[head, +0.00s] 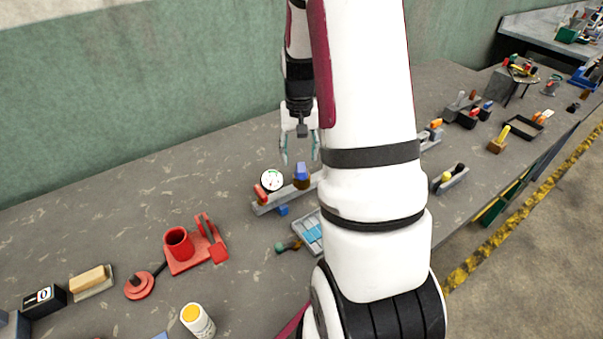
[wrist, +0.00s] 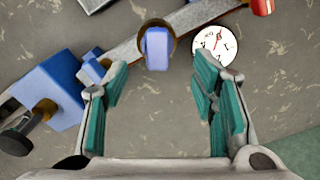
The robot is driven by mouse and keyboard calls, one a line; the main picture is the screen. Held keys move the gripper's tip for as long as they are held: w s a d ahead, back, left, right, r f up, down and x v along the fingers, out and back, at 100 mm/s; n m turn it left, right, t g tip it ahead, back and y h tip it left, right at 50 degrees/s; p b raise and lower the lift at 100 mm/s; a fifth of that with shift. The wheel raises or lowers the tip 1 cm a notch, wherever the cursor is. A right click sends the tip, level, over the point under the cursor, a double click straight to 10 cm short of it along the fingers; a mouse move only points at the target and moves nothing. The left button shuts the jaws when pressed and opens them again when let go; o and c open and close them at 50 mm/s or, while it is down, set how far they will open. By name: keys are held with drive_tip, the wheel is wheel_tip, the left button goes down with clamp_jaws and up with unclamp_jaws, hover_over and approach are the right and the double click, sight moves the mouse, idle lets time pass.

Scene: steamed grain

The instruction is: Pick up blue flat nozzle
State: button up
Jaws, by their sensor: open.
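A blue flat nozzle (head: 301,171) stands upright in a brown round holder (head: 302,183) on a grey rail (head: 268,207). In the wrist view the nozzle (wrist: 157,48) shows beyond the fingertips, roughly centred between them, with the brown ring of its holder around it. My gripper (head: 300,158) is open and empty, pointing down above and behind the nozzle in the head view. In the wrist view its two teal-padded fingers (wrist: 158,75) are spread wide and do not touch the nozzle. My arm hides part of the rail's right side in the head view.
A white dial (head: 272,180) and a red piece (head: 260,192) are beside the nozzle on the rail. A blue block-like tool (wrist: 50,85) lies left in the wrist view. Red fixtures (head: 180,245) stand left on the grey table (head: 120,190). The table behind the rail is mostly clear.

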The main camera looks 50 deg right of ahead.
sight(301, 164)
drive_tip(key=shift+s+d+f+p, duration=0.1)
drive_tip(key=shift+f+p, duration=0.15)
drive_tip(key=shift+f, duration=0.95)
drive_tip(key=shift+d+f+p, duration=0.1)
drive_tip(key=shift+f+p, duration=0.1)
drive_tip(key=shift+f, duration=0.95)
drive_tip(key=shift+c, duration=0.6)
drive_tip(key=c, duration=1.1)
